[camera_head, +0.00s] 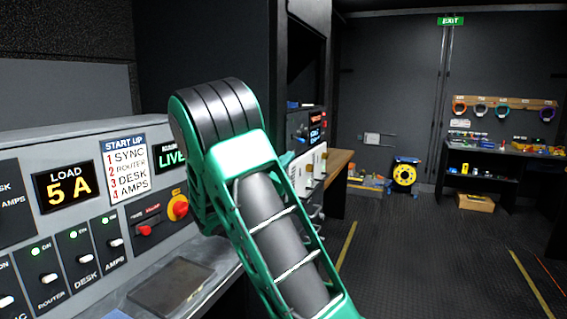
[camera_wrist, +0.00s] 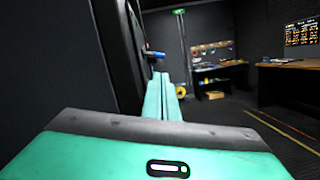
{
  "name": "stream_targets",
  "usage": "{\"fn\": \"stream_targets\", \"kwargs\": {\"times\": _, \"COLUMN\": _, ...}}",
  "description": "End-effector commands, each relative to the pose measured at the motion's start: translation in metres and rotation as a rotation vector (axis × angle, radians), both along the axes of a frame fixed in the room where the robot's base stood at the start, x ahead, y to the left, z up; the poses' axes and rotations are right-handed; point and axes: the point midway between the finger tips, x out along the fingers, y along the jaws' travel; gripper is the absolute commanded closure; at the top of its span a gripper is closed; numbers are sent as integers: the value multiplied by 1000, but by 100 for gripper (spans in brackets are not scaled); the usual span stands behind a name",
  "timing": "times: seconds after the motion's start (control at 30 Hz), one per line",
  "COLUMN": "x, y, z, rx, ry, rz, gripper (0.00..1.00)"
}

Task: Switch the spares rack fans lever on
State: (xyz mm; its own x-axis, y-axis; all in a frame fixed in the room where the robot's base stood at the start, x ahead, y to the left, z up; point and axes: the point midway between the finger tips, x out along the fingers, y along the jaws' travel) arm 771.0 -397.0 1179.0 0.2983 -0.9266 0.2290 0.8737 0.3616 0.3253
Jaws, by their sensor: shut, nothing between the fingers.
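No label naming the spares rack fans is readable in either view. In the wrist view a short blue handle (camera_wrist: 155,55) sticks out to the right from a dark upright rack face; it may be the lever, but its on or off position cannot be told. My gripper (camera_wrist: 161,76) shows there as two long teal fingers, shut together and empty, with their tips just below and right of the blue handle, apparently apart from it. In the head view my arm hides most of the gripper. Pale switch boxes (camera_head: 309,172) show just right of my arm.
A dark rack (camera_head: 308,60) rises behind my arm. A wooden desk (camera_head: 338,160) lies beyond. The floor (camera_head: 430,245) at right is clear.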

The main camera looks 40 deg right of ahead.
Motion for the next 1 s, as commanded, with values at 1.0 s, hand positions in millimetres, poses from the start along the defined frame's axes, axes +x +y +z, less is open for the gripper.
{"fn": "stream_targets", "kwargs": {"times": 1.0, "x": 19, "y": -68, "z": 16, "rx": -2, "ry": 6, "rz": -4, "gripper": 100}}
